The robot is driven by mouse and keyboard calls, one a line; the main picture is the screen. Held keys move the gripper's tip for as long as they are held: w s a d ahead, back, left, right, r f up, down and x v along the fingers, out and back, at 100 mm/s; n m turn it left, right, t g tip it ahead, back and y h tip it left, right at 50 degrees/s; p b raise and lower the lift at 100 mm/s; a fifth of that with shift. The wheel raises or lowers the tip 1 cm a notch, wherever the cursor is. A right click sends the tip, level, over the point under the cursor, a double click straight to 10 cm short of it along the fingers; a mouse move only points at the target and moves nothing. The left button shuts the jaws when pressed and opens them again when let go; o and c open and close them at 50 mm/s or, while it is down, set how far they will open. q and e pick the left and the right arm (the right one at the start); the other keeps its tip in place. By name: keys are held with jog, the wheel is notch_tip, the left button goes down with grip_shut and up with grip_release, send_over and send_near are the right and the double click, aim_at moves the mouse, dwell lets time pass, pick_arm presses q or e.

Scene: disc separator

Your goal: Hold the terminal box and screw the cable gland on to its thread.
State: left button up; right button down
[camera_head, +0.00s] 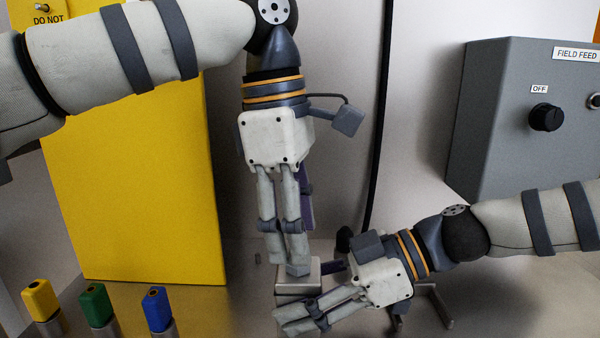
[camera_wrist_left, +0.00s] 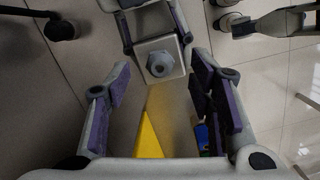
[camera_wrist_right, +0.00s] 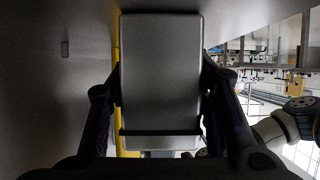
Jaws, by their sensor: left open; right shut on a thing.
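The terminal box (camera_head: 290,287) is a grey block at the lower middle of the head view. My right gripper (camera_head: 291,320) is shut on it; in the right wrist view the box (camera_wrist_right: 160,75) fills the space between the fingers. The cable gland (camera_wrist_left: 161,64), a grey hexagonal piece with a dark hole, sits on the box face turned to my left gripper. How far it is threaded cannot be told. My left gripper (camera_head: 288,255) points down at the gland. In the left wrist view its fingers (camera_wrist_left: 160,85) are spread wide on either side, apart from the gland.
Yellow (camera_head: 40,298), green (camera_head: 96,304) and blue (camera_head: 157,307) blocks stand on posts at the lower left. A yellow panel (camera_head: 140,190) stands behind them. A grey FIELD FEED box (camera_head: 510,150) with a black knob is at the right, above my right arm.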

pick_arm(q)
jog(key=n, duration=0.6)
jog(key=shift+t, duration=0.4)
jog(key=n, duration=0.3)
jog(key=shift+d+n, duration=0.1)
jog(key=shift+n, duration=0.3)
jog(key=shift+f, duration=1.7)
grip_shut()
jog(key=shift+s+m, duration=0.1)
jog(key=shift+m, duration=1.6)
jog(key=m, duration=0.3)
jog(key=shift+f, duration=0.1)
